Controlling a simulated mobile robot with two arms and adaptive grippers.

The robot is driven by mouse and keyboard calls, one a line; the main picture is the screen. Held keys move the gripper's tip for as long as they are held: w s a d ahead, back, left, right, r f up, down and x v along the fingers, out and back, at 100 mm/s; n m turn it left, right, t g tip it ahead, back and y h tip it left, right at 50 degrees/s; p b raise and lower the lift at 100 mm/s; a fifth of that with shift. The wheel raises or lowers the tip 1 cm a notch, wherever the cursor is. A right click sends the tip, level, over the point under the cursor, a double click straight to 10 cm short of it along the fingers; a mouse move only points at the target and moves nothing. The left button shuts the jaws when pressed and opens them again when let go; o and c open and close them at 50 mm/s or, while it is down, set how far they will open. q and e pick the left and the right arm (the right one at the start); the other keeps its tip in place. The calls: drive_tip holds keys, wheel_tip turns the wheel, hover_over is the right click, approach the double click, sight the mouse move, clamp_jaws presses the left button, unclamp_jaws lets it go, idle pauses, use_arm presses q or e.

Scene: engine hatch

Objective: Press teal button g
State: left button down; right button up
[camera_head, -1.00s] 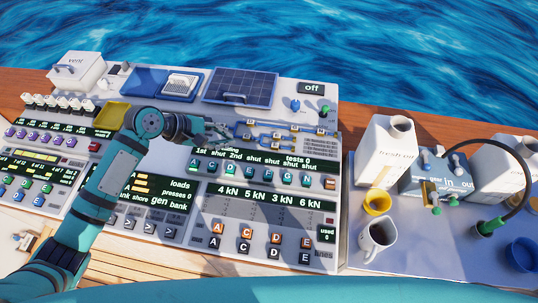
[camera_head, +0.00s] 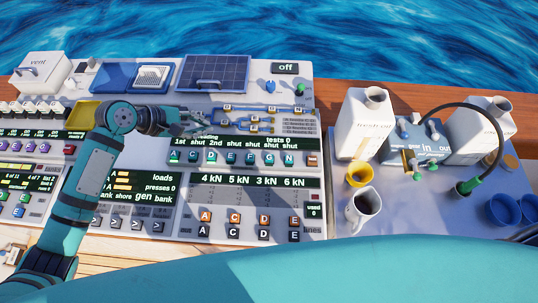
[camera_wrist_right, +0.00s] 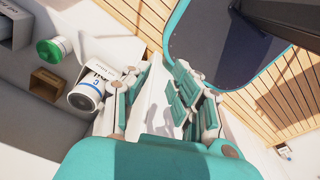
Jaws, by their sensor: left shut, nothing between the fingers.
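A row of small teal buttons runs below the black strip reading "1st shut 2nd shut" on the middle panel. The teal button that seems to be g (camera_head: 268,158) is near the right end of the row; its letter is small and hard to read. My left gripper (camera_head: 207,127) is shut and empty. In the picture it lies up and left of that button, over the panel near the blue line diagram. I cannot tell its height above the panel. My right gripper (camera_wrist_right: 162,75) shows only in the right wrist view, its fingers apart and nothing between them.
A black strip (camera_head: 250,181) with kN figures and orange and black buttons lie below the teal row. On the right are white jugs (camera_head: 362,125), a yellow cup (camera_head: 360,174), a white mug (camera_head: 363,208) and a green-ended hose (camera_head: 468,186). A solar panel (camera_head: 215,72) is behind.

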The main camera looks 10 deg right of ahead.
clamp_jaws()
idle(1.1)
